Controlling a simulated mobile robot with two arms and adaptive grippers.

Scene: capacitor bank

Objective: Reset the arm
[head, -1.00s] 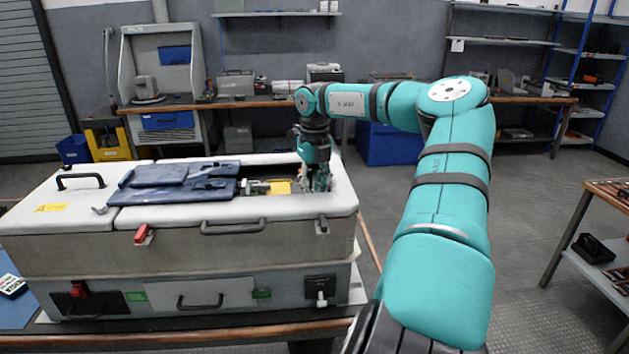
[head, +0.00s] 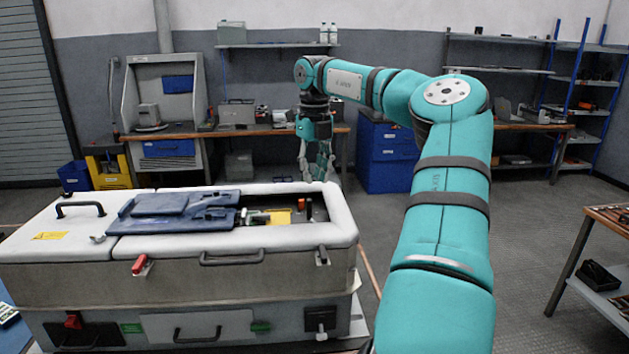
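My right arm reaches in from the lower right, and its gripper (head: 316,166) hangs pointing down just above the back right part of the capacitor bank case (head: 290,256). The fingers are small and partly blurred in the head view; I cannot tell whether they are open or shut. I see nothing clearly held in them. The case has an opening in its top with a yellow part (head: 280,217) and small components inside. A dark blue folded cover (head: 170,212) lies on the lid left of the opening. My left gripper is not in view.
A workbench (head: 175,133) with equipment stands along the back wall. Blue drawers (head: 388,155) stand behind my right arm. A side table (head: 606,222) is at the right edge. The floor between the case and that table is clear.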

